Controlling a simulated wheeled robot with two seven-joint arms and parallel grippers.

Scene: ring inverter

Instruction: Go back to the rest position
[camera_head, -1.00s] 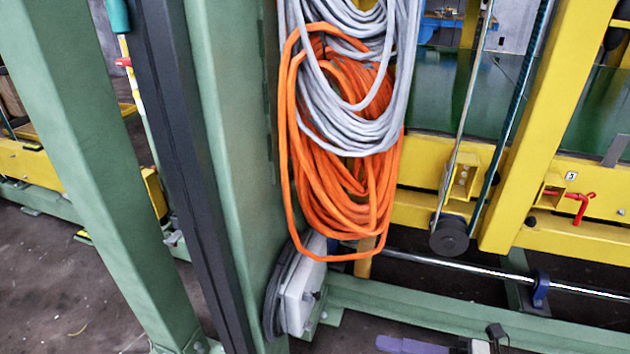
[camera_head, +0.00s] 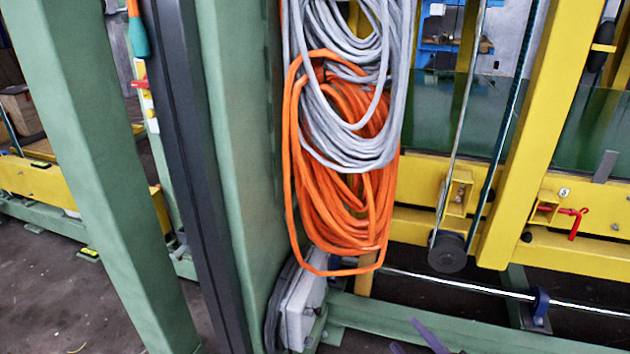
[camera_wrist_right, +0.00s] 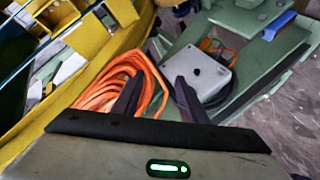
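My right gripper (camera_head: 414,342) shows only in part at the bottom edge of the head view, as purple-grey fingers low in front of the green beam. In the right wrist view its two dark fingers (camera_wrist_right: 160,92) stand apart with nothing held between them. The orange cable coil (camera_wrist_right: 100,90) lies beyond the left finger and a grey box (camera_wrist_right: 196,72) beyond the right finger. My left gripper is not in view.
Orange (camera_head: 340,190) and grey (camera_head: 350,110) cable coils hang beside a green column (camera_head: 235,150). A green beam (camera_head: 470,333) and metal rod (camera_head: 470,289) run low on the right. A yellow frame (camera_head: 525,120) stands behind. Bare floor (camera_head: 50,290) shows at lower left.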

